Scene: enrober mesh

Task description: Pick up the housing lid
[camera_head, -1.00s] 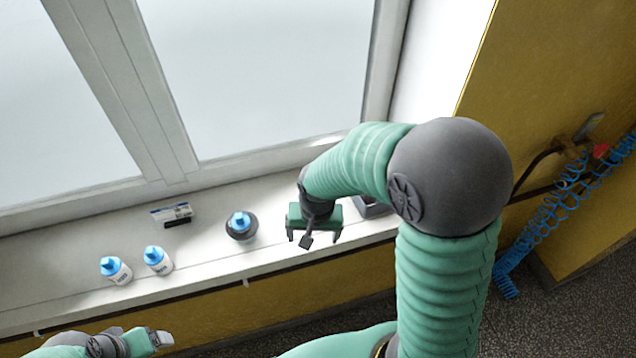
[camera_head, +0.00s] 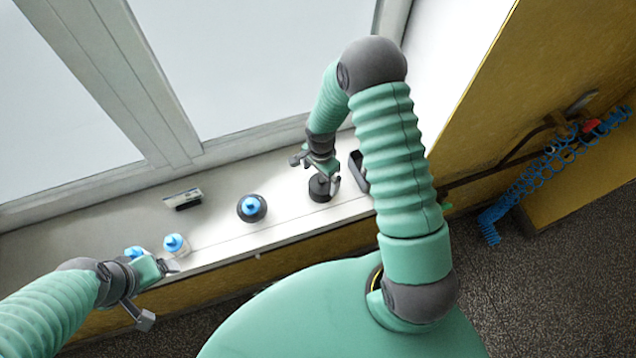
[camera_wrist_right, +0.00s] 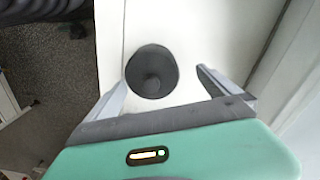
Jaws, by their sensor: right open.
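The housing lid, seemingly the dark round piece with a knob (camera_head: 320,188), sits on the white sill below my right gripper (camera_head: 318,172). In the right wrist view the lid (camera_wrist_right: 152,78) lies ahead, between the lines of the two spread fingers (camera_wrist_right: 160,88). The right gripper is open and empty; I cannot tell its exact height above the lid. My left gripper (camera_head: 158,292) is open and empty, at the sill's front edge near the white bottles.
A dark bottle with a blue cap (camera_head: 252,209) stands left of the lid. Two blue-capped white bottles (camera_head: 176,246) are near my left gripper, one partly hidden. A small box with a black item (camera_head: 183,200) lies behind. A dark tray (camera_head: 357,172) is right of the lid, partly hidden by my arm.

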